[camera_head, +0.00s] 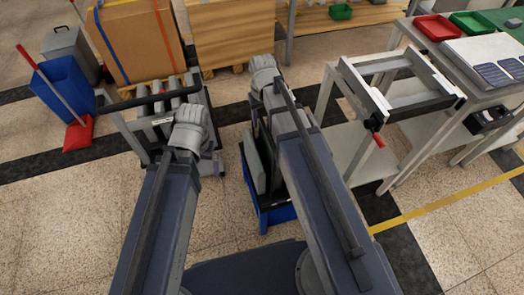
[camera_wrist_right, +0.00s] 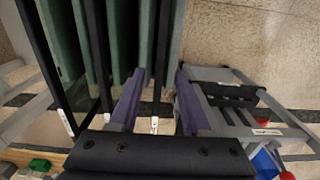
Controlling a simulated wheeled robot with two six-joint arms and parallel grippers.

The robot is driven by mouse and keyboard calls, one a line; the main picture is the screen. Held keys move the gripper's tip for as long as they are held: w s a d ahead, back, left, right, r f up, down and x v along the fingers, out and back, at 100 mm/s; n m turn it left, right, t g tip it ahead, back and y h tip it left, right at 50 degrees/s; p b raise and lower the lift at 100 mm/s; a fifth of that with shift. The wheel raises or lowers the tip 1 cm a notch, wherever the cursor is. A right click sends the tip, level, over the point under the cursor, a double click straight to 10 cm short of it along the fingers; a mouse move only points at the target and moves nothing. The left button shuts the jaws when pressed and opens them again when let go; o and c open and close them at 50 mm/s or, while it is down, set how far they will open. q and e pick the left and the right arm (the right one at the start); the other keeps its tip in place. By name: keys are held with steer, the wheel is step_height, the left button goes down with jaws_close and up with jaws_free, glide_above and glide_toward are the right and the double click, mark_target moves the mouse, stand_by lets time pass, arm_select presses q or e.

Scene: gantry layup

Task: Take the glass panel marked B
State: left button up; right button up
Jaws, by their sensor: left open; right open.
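Several green-tinted glass panels (camera_wrist_right: 98,45) with dark edges stand side by side in the right wrist view. Small white labels (camera_wrist_right: 155,125) show near them, but no letter is readable, so I cannot tell which panel is B. My right gripper (camera_wrist_right: 160,80) is open, its two purple fingers on either side of a dark upright edge; I cannot tell whether they touch it. In the head view my right gripper (camera_head: 262,78) is over the blue-based rack (camera_head: 268,215), its fingers hidden. My left gripper (camera_head: 188,135) is at the grey cart (camera_head: 205,162), its fingertips mostly hidden.
A worktable (camera_head: 470,85) with red (camera_head: 437,27) and green (camera_head: 472,22) trays stands at the right, beside a grey frame (camera_head: 400,85) with a red-handled part. A blue bin (camera_head: 66,88) and a red dustpan (camera_head: 78,133) stand at the left. Boxes stand behind.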

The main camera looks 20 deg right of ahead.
steer(key=f+b, duration=0.5)
steer(key=shift+w, duration=0.25)
jaws_close()
stand_by(1.4)
